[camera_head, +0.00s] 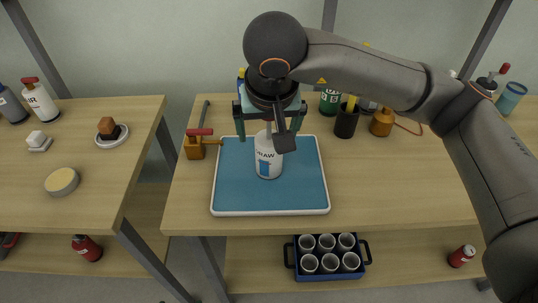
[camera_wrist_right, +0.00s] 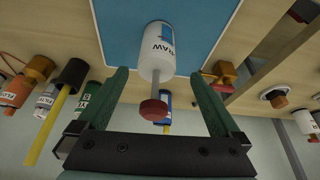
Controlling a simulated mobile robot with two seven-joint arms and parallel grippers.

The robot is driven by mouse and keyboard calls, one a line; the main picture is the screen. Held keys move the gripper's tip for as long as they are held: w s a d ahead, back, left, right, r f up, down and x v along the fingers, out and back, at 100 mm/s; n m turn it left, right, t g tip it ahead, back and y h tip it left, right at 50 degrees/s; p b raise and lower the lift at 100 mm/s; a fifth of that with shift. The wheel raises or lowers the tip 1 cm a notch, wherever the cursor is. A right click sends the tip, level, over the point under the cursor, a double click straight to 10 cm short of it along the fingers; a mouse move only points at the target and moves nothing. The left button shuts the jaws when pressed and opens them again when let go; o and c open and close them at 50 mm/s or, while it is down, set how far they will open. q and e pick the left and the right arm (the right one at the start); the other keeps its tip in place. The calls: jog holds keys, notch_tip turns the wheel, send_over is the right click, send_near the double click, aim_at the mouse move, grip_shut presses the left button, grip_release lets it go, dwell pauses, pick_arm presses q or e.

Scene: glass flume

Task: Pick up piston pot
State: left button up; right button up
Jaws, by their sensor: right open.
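The piston pot (camera_head: 268,163) is a white cylinder marked RAW with a blue patch. It stands upright on the blue tray (camera_head: 222,195). In the right wrist view the piston pot (camera_wrist_right: 158,38) shows its rod with a dark red knob (camera_wrist_right: 153,110). My right gripper (camera_head: 269,133) is above the pot, partly hiding its top in the head view. Its fingers (camera_wrist_right: 160,75) are open, one on each side of the rod and knob, and hold nothing. My left gripper is not in view.
An orange pump with a red handle (camera_head: 197,145) stands left of the tray. A black cup (camera_head: 347,120), a green can (camera_head: 329,102) and an orange container (camera_head: 382,123) stand at the back right. A blue crate of cups (camera_head: 328,277) sits on the lower shelf. The table's right front is clear.

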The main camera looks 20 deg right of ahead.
aim_at(269, 138)
jog(key=x, duration=0.5)
jog(key=shift+w+d+f, duration=0.1)
jog(key=shift+w+d, duration=0.1)
jog(key=shift+d, duration=0.05)
grip_shut()
dwell(0.6)
